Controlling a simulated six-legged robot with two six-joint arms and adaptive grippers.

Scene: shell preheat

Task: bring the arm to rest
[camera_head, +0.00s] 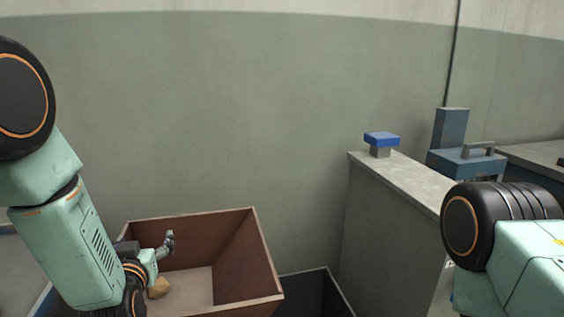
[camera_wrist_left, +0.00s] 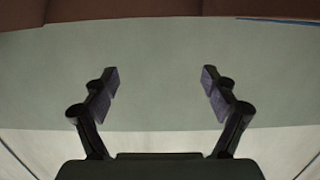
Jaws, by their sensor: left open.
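My left arm comes in from the left in the head view. Its gripper (camera_head: 168,243) is over the brown open box (camera_head: 267,262), near the box's left side. In the left wrist view the two fingers of the left gripper (camera_wrist_left: 160,80) stand wide apart with nothing between them. Behind them is the plain green wall, with a brown band along the top edge. My right arm shows at the lower right of the head view; its gripper is out of view.
A small tan lump (camera_head: 158,288) is in the brown box beside my left wrist. A dark open bin (camera_head: 318,285) stands right of the box. A grey counter (camera_head: 385,175) carries a blue-topped block (camera_head: 381,139). A blue machine (camera_head: 464,160) stands behind my right arm.

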